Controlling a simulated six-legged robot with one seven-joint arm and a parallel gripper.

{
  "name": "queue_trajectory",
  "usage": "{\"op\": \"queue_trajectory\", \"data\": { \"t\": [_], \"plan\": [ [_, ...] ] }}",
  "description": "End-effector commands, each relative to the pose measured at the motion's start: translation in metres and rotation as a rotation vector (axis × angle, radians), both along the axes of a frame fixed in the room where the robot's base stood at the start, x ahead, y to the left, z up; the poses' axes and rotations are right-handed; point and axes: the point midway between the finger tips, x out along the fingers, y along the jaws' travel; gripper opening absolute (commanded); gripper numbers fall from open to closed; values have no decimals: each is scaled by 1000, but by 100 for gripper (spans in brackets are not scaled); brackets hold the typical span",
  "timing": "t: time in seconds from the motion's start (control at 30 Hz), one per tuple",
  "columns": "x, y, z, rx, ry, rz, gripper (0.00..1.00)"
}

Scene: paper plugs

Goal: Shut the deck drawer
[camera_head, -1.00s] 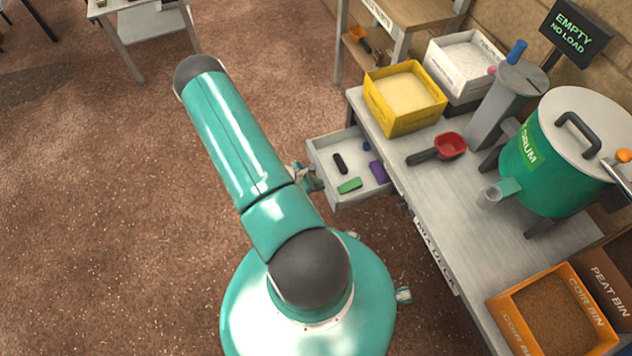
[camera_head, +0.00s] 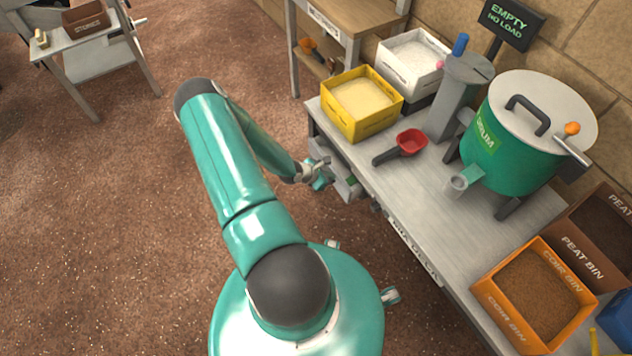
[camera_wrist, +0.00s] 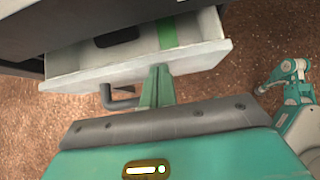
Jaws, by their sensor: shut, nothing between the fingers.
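The deck drawer (camera_head: 346,187) sticks a short way out of the left side of the grey deck (camera_head: 440,228) in the head view. In the wrist view its pale front panel (camera_wrist: 200,60) crosses the top, with a dark hooked handle (camera_wrist: 116,98). A dark item (camera_wrist: 117,38) and a green item (camera_wrist: 166,35) show inside the drawer. My gripper (camera_wrist: 158,82) is shut and empty, its fingertips at the outer face of the panel beside the handle. I cannot tell for sure if they touch. In the head view my gripper (camera_head: 322,178) is just left of the drawer.
On the deck stand a yellow bin (camera_head: 352,122), a red scoop (camera_head: 408,143), a green drum (camera_head: 500,150) and an orange coir bin (camera_head: 490,295). A wooden shelf stand (camera_head: 340,25) is behind.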

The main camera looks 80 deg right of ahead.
Motion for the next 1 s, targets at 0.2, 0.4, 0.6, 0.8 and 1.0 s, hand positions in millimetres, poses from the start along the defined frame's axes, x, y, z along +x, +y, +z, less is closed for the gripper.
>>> {"op": "queue_trajectory", "data": {
  "t": [0.2,0.4,0.6,0.8,1.0],
  "plan": [
    [-10,-10,0,1,-1,0,0],
    [-11,-11,0,1,-1,0,0],
    [-11,-11,0,1,-1,0,0],
    [-1,-6,0,0,-1,2,0],
    [27,15,5,-1,-2,2,0]
  ]
}}
